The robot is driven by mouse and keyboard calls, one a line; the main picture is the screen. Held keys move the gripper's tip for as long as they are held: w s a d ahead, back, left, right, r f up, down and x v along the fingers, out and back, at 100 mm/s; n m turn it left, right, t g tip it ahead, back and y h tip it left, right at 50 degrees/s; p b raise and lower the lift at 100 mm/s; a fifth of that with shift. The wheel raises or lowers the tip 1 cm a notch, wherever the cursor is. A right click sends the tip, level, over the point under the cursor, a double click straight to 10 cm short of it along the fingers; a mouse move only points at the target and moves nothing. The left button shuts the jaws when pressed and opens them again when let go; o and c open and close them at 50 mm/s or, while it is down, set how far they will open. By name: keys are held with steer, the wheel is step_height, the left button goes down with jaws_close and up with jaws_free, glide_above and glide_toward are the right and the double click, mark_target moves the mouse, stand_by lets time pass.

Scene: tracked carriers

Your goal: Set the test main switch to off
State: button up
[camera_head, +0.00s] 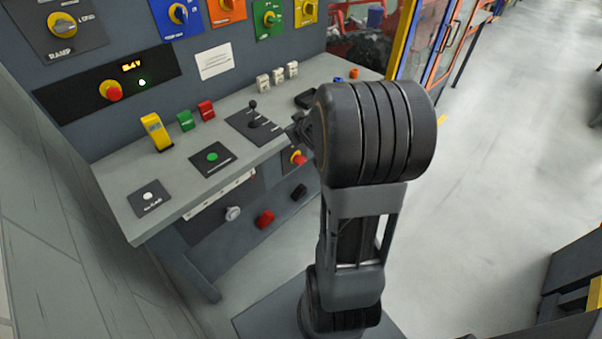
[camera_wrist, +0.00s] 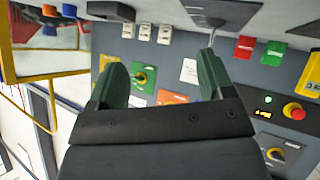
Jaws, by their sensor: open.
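A row of rotary switches is on the console's upright panel in the head view: a blue plate (camera_head: 178,14), an orange plate (camera_head: 226,10), a green plate (camera_head: 268,20) and a yellow plate (camera_head: 306,11). A grey plate marked RAMP (camera_head: 62,28) is at the far left. I cannot read which one is the test main switch. My gripper (camera_wrist: 162,75) is open and empty, in front of the panel in the wrist view. The green plate's switch (camera_wrist: 143,75) shows between its fingers, apart from them. The orange plate (camera_wrist: 172,97) is partly hidden.
The desk (camera_head: 130,195) holds a joystick (camera_head: 254,113), a green button (camera_head: 212,157), and yellow, green and red flip covers (camera_head: 156,132). A red emergency button (camera_head: 112,90) is on the panel. Several white switches (camera_head: 278,76) stand near the panel. Floor (camera_head: 500,150) to the right is clear.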

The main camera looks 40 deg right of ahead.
steer(key=w+d+f+t+b, duration=0.15)
steer(key=d+f, duration=0.25)
steer(key=f, duration=0.4)
steer(key=n+t+y+b, duration=0.2)
steer(key=t+y+b, duration=0.4)
steer(key=y+b, duration=0.1)
glide_toward(302, 160)
steer(key=shift+m+g, duration=0.25)
steer(key=shift+m, duration=0.05)
steer(key=w, duration=0.3)
steer(key=w+a, duration=0.1)
steer(key=w, duration=0.2)
steer(key=w+a, duration=0.1)
steer(key=w, duration=0.2)
steer(key=shift+w+f, duration=0.15)
steer(key=shift+w, duration=0.25)
steer(key=c, duration=0.9)
